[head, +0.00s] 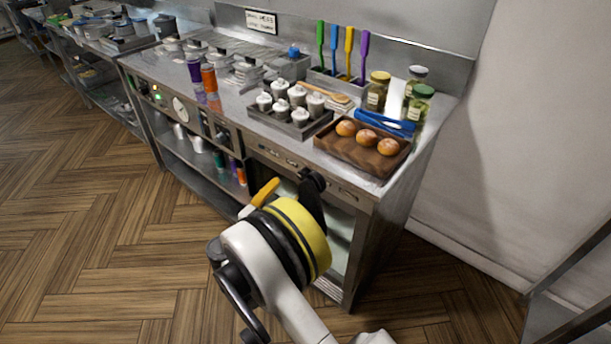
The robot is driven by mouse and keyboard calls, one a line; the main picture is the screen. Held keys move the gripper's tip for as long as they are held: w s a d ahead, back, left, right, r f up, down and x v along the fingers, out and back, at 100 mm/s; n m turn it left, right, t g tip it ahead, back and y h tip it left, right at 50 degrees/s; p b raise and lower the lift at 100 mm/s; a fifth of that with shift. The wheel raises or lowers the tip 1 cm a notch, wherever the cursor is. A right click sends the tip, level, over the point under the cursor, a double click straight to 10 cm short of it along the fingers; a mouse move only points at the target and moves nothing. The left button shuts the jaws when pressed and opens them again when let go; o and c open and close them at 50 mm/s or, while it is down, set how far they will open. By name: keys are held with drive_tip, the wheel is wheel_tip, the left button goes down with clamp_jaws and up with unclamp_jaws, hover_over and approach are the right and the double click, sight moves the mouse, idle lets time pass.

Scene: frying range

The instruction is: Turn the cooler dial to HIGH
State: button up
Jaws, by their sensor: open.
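The cooler (340,228) appears to be the cabinet at the right end of the steel counter, with a pale inside partly showing. A front strip (300,172) above it carries small dark fittings; I cannot tell which is the cooler dial or read any HIGH mark. My gripper (290,182) is open in front of this cabinet, with one orange-yellow finger and one dark finger spread apart. It hides part of the cabinet front. I see nothing between its fingers, and cannot tell whether it touches the front.
Along the counter front to the left are a round white dial face (180,109) and a green light (158,97). On top stand a brown tray of buns (340,158), white-topped containers and jars. Wooden floor (110,240) is clear; a wall (480,170) bounds the right.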

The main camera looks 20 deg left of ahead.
sight(302, 177)
drive_tip(key=b+x, duration=0.2)
drive_tip(key=x, duration=0.4)
drive_tip(key=shift+w+d+f, duration=0.15)
drive_tip(key=shift+w+d, duration=0.15)
drive_tip(key=shift+w, duration=0.5)
drive_tip(key=c, duration=1.2)
